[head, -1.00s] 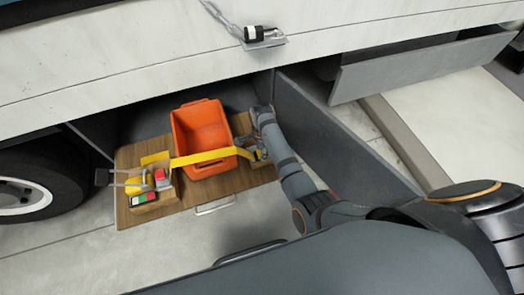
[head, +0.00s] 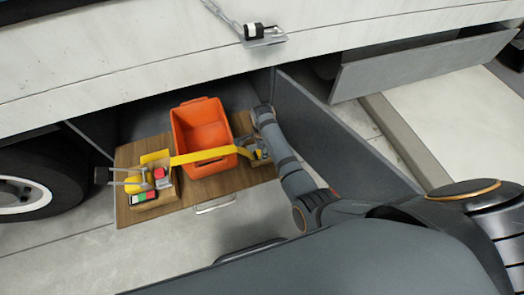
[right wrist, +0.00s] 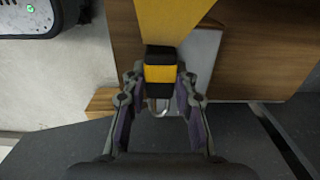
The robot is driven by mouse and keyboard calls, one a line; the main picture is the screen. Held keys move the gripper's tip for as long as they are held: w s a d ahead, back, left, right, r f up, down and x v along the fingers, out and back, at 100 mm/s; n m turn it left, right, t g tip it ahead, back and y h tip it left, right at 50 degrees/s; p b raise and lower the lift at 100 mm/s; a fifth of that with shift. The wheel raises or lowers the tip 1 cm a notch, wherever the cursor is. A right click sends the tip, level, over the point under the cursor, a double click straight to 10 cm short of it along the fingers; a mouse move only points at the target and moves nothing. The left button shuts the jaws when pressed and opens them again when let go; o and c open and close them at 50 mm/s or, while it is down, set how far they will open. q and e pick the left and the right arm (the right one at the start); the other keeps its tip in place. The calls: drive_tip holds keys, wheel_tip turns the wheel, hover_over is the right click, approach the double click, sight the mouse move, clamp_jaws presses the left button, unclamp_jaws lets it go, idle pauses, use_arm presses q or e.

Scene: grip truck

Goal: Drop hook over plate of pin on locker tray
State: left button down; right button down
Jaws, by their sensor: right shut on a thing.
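My right gripper (head: 256,152) is at the right end of the wooden locker tray (head: 205,187). In the right wrist view, the right gripper (right wrist: 160,88) is shut on a yellow-and-black hook fitting (right wrist: 160,70), with a metal loop (right wrist: 158,106) showing between its fingers. A yellow strap (head: 203,156) runs from the hook end leftward across the front of the orange bin to a ratchet (head: 136,184) at the tray's left. I cannot make out the pin and its plate clearly, nor whether the hook touches them. My left gripper is not in view.
The orange bin (head: 203,128) stands mid-tray. A red-and-green block (head: 144,197) lies by the ratchet. A grey door panel (head: 335,132) rises close to the right of my right arm. A metal handle (head: 215,206) is on the tray's front. The truck body (head: 120,60) overhangs behind.

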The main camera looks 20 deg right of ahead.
drive_tip(key=c, duration=1)
unclamp_jaws()
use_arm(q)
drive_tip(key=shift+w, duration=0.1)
use_arm(e)
wheel_tip(320, 180, up, 8)
drive_tip(key=shift+f, duration=0.25)
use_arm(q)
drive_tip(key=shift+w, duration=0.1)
use_arm(e)
drive_tip(key=shift+s+d, duration=0.1)
